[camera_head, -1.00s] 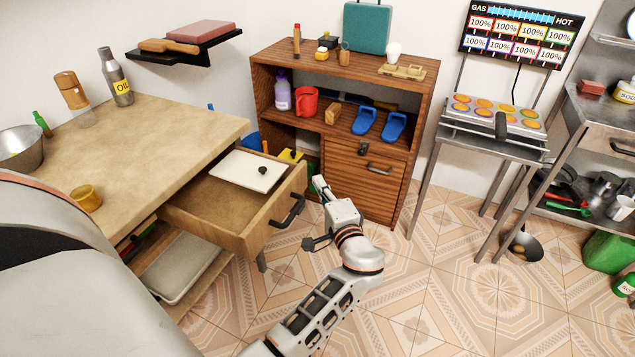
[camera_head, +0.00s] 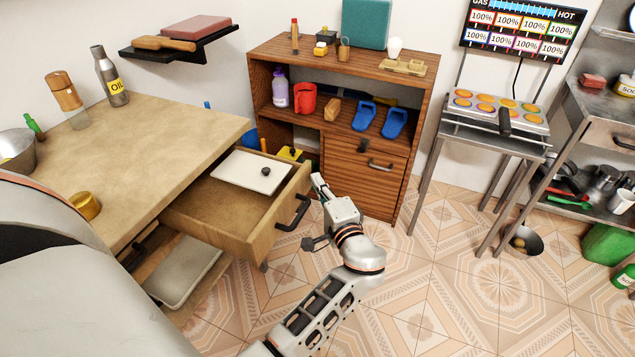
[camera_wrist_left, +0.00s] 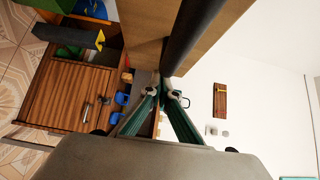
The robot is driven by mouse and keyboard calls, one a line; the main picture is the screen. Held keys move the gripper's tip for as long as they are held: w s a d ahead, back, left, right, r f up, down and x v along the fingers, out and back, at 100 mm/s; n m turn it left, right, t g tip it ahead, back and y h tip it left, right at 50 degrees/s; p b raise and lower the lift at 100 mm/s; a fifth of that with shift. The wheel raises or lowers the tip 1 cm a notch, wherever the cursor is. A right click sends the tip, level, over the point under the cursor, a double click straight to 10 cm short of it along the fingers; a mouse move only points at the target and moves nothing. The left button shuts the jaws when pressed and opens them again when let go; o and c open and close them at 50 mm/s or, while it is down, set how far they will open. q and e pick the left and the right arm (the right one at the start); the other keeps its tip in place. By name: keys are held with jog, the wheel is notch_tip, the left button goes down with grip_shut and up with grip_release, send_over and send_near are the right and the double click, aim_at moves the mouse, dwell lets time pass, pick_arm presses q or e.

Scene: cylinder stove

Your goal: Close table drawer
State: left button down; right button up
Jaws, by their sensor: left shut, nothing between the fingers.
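The table drawer (camera_head: 272,218) stands pulled out from the wooden table (camera_head: 165,140). Its dark handle (camera_head: 293,214) is on the front face. A flat white piece with a dark knob (camera_head: 250,172) lies at the drawer's far side. My left gripper (camera_head: 318,183) is shut and empty, just right of the drawer front in the head view. In the left wrist view, its green fingers (camera_wrist_left: 165,88) meet near the dark handle bar (camera_wrist_left: 190,38) and the tan drawer front (camera_wrist_left: 145,22); I cannot tell whether they touch. My right gripper is not in view.
A wooden cabinet (camera_head: 400,185) with blue slippers and a red mug stands behind the gripper. A metal stove stand (camera_head: 490,140) is to the right. A shelf with a grey tray (camera_head: 182,272) is under the table.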

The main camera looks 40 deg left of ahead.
aim_at(237, 156)
pick_arm(q)
jog(key=s+a, duration=0.1)
jog(key=a, duration=0.6)
jog(key=s+a+p, duration=0.1)
jog(key=s+a, duration=0.1)
jog(key=a, duration=0.6)
jog(key=s+a, duration=0.2)
jog(key=a, duration=0.6)
jog(key=shift+s, duration=0.25)
jog(key=shift+r, duration=0.1)
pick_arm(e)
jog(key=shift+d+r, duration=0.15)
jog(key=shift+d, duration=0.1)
pick_arm(q)
jog(key=shift+s+a, duration=0.1)
jog(key=shift+a, duration=0.1)
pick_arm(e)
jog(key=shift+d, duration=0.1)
